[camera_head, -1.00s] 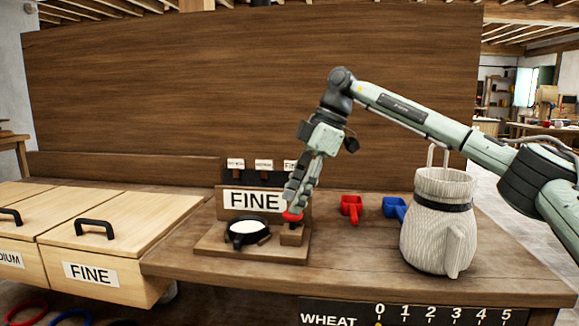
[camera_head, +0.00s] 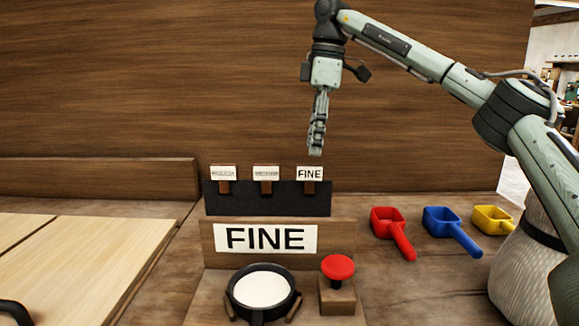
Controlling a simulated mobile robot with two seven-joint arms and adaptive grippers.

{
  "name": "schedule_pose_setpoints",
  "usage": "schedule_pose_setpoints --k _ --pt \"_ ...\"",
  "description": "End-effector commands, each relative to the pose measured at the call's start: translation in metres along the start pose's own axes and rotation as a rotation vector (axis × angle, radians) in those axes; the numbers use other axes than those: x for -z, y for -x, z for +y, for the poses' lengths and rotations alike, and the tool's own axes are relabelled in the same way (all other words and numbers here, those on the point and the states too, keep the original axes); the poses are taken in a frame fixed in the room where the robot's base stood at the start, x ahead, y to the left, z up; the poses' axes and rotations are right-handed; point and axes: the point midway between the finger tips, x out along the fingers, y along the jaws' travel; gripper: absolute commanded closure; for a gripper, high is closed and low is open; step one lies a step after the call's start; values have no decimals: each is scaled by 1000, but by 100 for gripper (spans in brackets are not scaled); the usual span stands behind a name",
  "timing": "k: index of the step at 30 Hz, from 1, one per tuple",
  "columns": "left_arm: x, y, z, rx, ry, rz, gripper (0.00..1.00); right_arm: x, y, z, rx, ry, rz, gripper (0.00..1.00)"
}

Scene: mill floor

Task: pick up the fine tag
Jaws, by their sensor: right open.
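The fine tag (camera_head: 310,174) is a small white card marked FINE on a brown peg. It stands upright at the right end of a black rack (camera_head: 268,203), beside two other white tags (camera_head: 266,172) whose print is too small to read. My right gripper (camera_head: 315,152) points down just above the fine tag, apart from it as far as I can see. Its fingers are seen nearly edge-on; it is open and holds nothing. My left gripper is not in view.
A large FINE sign (camera_head: 265,239), a black-rimmed round dish (camera_head: 262,290) with white contents and a red knob (camera_head: 338,267) stand in front. Red (camera_head: 391,229), blue (camera_head: 451,230) and yellow (camera_head: 492,219) scoops lie to the right. A pale sack (camera_head: 520,270) is partly hidden behind my arm.

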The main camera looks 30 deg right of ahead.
Motion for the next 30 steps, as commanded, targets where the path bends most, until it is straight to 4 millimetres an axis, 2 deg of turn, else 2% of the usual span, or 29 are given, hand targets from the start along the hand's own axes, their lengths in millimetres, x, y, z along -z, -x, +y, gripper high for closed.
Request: schedule_pose_setpoints --k 9,18,21,28,30 --pt "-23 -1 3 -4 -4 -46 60 0 -29 1 1 0 -1 53" --pt "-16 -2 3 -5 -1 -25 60 0 -71 5 1 1 -1 53" --pt "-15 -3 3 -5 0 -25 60 1 -77 5 1 0 1 53" --pt "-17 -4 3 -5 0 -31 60 1 -78 5 0 1 1 53" --pt "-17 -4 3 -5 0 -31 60 1 -78 5 0 1 1 62"
